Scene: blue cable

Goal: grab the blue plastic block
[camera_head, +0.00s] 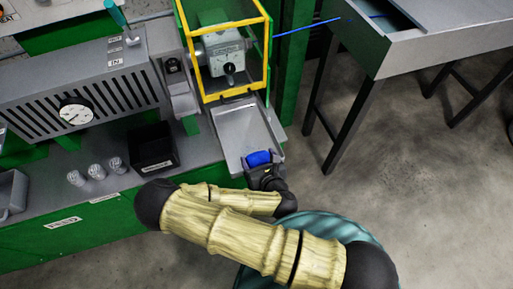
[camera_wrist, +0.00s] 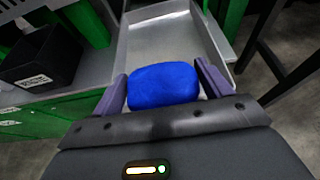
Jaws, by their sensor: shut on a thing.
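The blue plastic block (camera_head: 259,158) is a small rounded block at the near end of a grey metal tray (camera_head: 228,122). In the wrist view the blue block (camera_wrist: 163,84) sits between the two purple fingers of my gripper (camera_wrist: 162,86). My gripper (camera_head: 262,165) is shut on it, one finger at each side. The tray's bare floor (camera_wrist: 165,40) shows beyond the block. I cannot tell whether the block still touches the tray.
A black bin (camera_head: 152,147) and several small clear jars (camera_head: 95,171) stand on the bench to the left. A yellow-framed enclosure (camera_head: 226,55) stands behind the tray. A grey table (camera_head: 400,45) with dark legs is at the right. Open floor (camera_head: 400,160) lies to the right.

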